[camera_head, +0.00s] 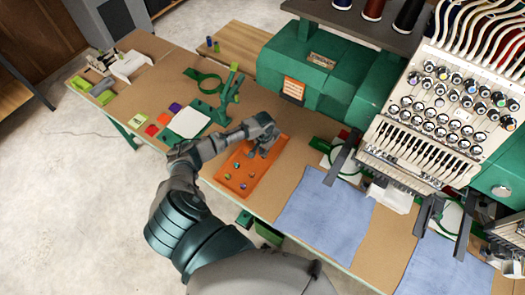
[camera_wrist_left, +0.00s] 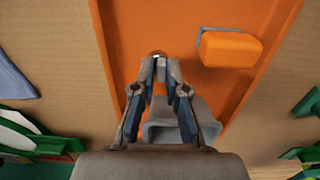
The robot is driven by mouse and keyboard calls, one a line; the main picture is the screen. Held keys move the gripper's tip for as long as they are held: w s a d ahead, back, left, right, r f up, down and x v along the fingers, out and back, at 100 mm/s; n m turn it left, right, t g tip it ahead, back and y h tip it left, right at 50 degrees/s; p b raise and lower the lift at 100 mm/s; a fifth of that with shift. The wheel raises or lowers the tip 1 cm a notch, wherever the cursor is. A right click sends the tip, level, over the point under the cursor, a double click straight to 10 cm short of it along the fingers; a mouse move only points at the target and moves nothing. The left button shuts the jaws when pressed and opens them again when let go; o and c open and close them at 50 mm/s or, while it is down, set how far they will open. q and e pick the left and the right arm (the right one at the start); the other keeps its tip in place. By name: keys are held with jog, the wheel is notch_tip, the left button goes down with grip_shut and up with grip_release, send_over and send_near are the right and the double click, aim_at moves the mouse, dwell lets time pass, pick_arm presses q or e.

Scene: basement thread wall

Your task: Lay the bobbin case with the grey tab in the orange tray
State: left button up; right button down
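The orange tray (camera_head: 262,172) lies on the brown work table, with several small round bobbin cases (camera_head: 243,186) in its near half. My left gripper (camera_head: 265,147) is over the far part of the tray. In the left wrist view its fingertips (camera_wrist_left: 161,70) are close together on a small pale and brown piece (camera_wrist_left: 158,55), seemingly a bobbin case. Its tab is too small to make out for certain. The tray floor (camera_wrist_left: 130,30) shows behind it. My right gripper is in neither view.
An orange block with a grey-blue edge (camera_wrist_left: 230,48) shows beside the fingertips in the wrist view. A green stand (camera_head: 225,100) is left of the tray. Blue cloths (camera_head: 325,215) and the embroidery machine (camera_head: 430,110) are to the right.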

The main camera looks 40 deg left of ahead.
pick_arm(q)
jog(key=shift+o, duration=1.4)
jog(key=shift+d+r, duration=0.1)
jog(key=shift+d, duration=0.1)
jog(key=shift+d+r, duration=0.15)
jog(key=shift+d, duration=0.3)
notch_tip(320, 180, up, 12)
jog(key=shift+w+d, duration=0.2)
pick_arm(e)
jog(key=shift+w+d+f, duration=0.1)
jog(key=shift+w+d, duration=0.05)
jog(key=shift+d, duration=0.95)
